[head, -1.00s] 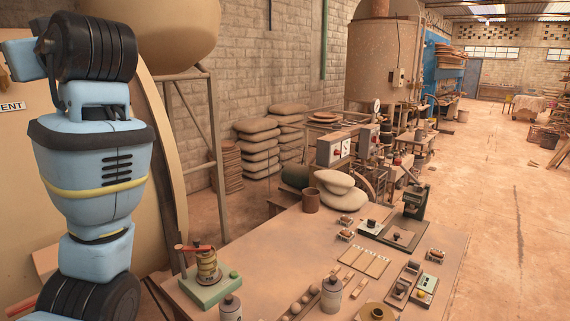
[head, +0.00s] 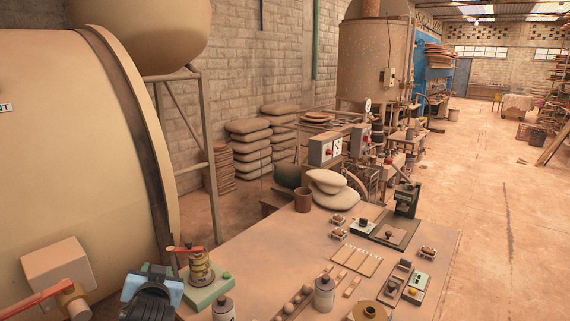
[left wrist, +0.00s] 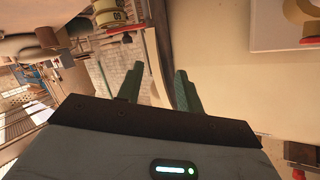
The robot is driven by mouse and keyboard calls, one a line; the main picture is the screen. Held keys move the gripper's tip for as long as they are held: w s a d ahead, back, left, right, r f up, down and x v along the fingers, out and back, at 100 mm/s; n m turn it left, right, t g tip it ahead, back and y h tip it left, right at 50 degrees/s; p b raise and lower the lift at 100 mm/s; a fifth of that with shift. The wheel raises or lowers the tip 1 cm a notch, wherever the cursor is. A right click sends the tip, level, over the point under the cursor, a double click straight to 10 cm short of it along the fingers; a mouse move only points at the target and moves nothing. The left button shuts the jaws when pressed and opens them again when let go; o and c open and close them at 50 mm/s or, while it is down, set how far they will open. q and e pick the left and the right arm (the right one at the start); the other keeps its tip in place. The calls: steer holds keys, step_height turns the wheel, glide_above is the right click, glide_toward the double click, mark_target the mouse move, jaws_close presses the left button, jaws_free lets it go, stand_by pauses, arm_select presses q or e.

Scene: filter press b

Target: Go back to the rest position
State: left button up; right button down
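My left gripper (left wrist: 159,67) shows in the left wrist view with its two dark green fingers apart and nothing between them. It is open and empty. Blurry walls and workshop equipment lie beyond the fingers. In the head view, only a blue and black part of my own arm shows low at the left, beside the near left corner of the workbench (head: 255,262). The gripper fingers cannot be made out there. My right gripper is in neither view.
The bench holds a green-based press with a red handle (head: 203,277), a grey bottle (head: 324,294) and a dark green device (head: 407,200). A large beige tank (head: 80,150) stands at the left. Open floor (head: 500,190) lies at the right.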

arm_select(q)
steer(key=s+d+f+m+g+h, duration=0.1)
steer(key=s+d+f+h, duration=0.1)
steer(key=s+f, duration=0.35)
steer(key=s+d+f+m+h, duration=0.1)
steer(key=s+f, duration=0.2)
steer(key=f, duration=0.6)
steer(key=s+d+f+g+h, duration=0.1)
steer(key=s+d+f, duration=0.1)
steer(key=s+f, duration=0.3)
steer(key=s+d+f+g+h, duration=0.1)
steer(key=s+f, duration=0.5)
steer(key=s, duration=0.7)
steer(key=s+d+f+g+h, duration=0.1)
steer(key=s+f, duration=0.4)
steer(key=s, duration=0.5)
steer(key=shift+d+f+h, duration=0.3)
steer(key=shift+d+h, duration=0.5)
steer(key=shift+s, duration=0.1)
